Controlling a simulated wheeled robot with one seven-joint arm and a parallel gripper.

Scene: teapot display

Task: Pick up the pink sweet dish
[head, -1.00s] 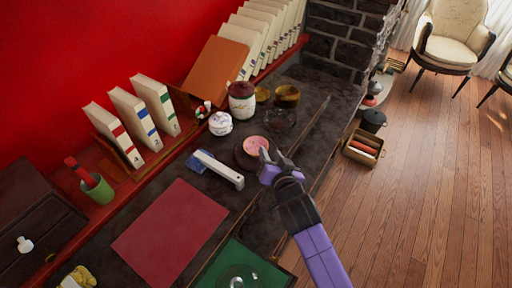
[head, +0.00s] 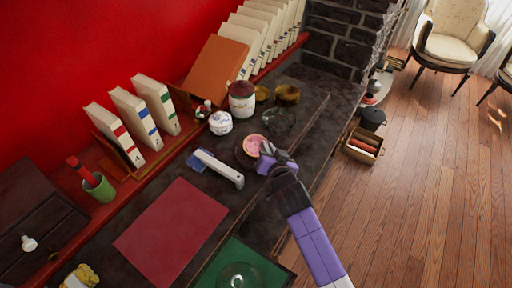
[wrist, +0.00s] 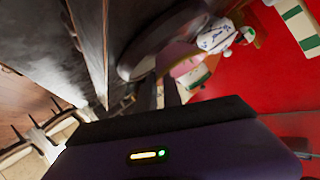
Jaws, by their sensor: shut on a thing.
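The pink sweet dish (head: 253,145) is a small round dish on or just over a dark round plate (head: 240,156) on the dark counter. It also shows in the wrist view (wrist: 182,58), partly hidden behind my fingers. My gripper (head: 264,151) is at the dish's right side, shut on its rim. Whether the dish is clear of the plate I cannot tell. In the wrist view the dark plate (wrist: 135,62) lies just left of the dish.
A red mat (head: 170,232) lies nearer. The wooden floor is at right.

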